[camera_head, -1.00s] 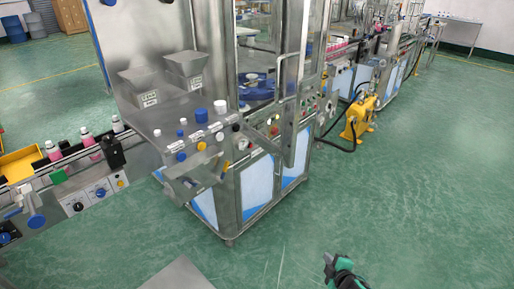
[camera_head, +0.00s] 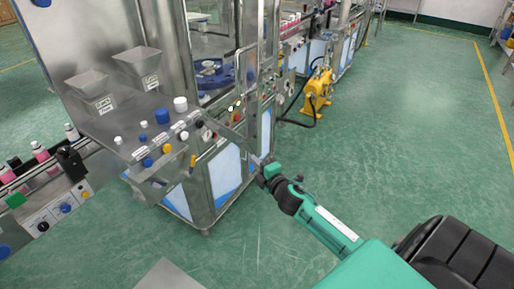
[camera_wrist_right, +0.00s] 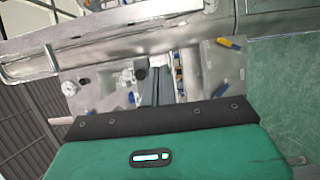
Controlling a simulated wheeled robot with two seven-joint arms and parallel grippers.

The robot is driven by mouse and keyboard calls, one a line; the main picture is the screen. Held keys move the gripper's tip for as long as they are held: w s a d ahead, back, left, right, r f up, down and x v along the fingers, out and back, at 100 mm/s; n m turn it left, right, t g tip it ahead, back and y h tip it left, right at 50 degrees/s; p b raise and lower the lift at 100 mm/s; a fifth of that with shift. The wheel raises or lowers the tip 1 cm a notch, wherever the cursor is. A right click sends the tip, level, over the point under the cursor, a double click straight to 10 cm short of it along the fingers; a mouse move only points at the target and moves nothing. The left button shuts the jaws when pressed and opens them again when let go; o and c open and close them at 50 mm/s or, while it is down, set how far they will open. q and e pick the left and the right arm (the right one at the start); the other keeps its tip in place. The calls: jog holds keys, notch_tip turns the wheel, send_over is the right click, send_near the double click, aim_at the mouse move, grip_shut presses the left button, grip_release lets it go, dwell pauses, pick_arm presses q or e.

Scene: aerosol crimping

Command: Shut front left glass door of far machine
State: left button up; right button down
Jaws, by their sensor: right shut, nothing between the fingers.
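The steel machine (camera_head: 215,165) with glass panels stands left of centre in the head view. A steel-framed glass door (camera_head: 261,60) stands out from its front at an angle, so it looks open. My right gripper (camera_head: 263,171) is shut and empty near the machine's front corner, below the door's lower frame. I cannot tell whether it touches the frame. In the right wrist view, the closed dark fingers (camera_wrist_right: 158,88) point towards a blurred steel panel with knobs, and a long steel rail (camera_wrist_right: 130,22) crosses above them. My left gripper is out of view.
A conveyor with pink bottles (camera_head: 42,153) runs along the left. Two steel hoppers (camera_head: 88,85) and several caps sit on the machine's shelf. A yellow device (camera_head: 318,92) with a black hose stands beyond the machine. The green floor (camera_head: 400,130) to the right is clear.

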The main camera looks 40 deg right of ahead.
aim_at(258, 150)
jog(key=w+d, duration=0.1)
jog(key=w+p, duration=0.1)
jog(key=w, duration=0.1)
jog(key=w+d+p, duration=0.1)
jog(key=shift+w+d+r, duration=0.1)
jog(key=shift+w+d, duration=0.15)
jog(key=shift+d, duration=0.7)
jog(key=shift+d, duration=0.15)
